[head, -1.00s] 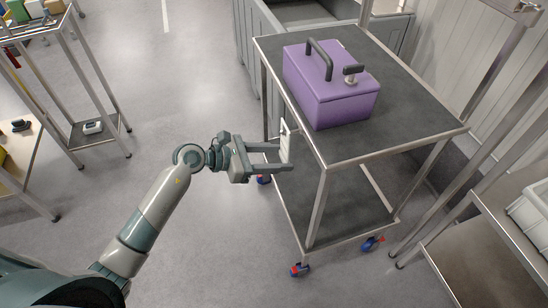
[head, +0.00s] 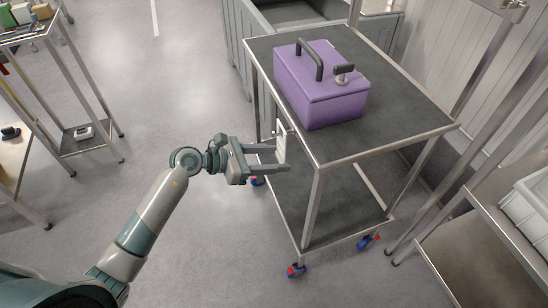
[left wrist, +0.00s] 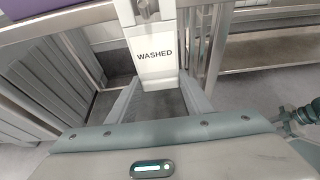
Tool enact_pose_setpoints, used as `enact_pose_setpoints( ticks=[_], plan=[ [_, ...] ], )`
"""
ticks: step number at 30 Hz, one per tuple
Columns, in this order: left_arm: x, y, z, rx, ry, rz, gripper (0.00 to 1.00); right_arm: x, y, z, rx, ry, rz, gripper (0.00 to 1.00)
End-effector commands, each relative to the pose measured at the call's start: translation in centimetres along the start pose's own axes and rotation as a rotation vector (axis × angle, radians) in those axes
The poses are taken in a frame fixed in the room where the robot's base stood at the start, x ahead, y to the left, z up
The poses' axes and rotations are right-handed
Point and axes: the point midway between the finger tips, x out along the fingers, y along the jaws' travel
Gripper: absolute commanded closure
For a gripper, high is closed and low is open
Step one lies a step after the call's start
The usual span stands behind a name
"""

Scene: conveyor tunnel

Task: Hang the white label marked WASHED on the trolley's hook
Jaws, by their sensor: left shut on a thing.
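The white label marked WASHED (left wrist: 155,56) is upright between the fingers of my left gripper (left wrist: 160,98), which is shut on its side edges. In the head view the label (head: 282,149) is at the trolley's left side, just below the top shelf's edge. My left gripper (head: 284,157) reaches in from the left. The trolley (head: 390,143) has a dark top shelf and a steel frame. A small metal hook (left wrist: 146,8) shows at the label's top in the left wrist view. I cannot tell whether the label hangs on it. My right gripper is out of view.
A purple case (head: 322,92) with a black handle stands on the trolley's top shelf. A grey bin (head: 290,15) is behind the trolley. A steel rack (head: 80,95) is at the left, and a steel table (head: 480,240) at the right. Floor left of the trolley is clear.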

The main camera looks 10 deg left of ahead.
Motion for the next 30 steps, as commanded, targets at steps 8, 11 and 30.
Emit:
enact_pose_setpoints(
  ticks=[8,11,30],
  plan=[
    [0.2,0.0,-0.5,0.000,0.000,0.000,0.94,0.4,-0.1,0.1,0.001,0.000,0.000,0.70],
    [0.2,0.0,-0.7,0.000,0.000,0.000,0.94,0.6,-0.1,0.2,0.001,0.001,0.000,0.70],
    [0.5,0.0,-1.4,0.000,0.000,0.000,0.94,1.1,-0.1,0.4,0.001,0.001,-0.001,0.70]
  ],
)
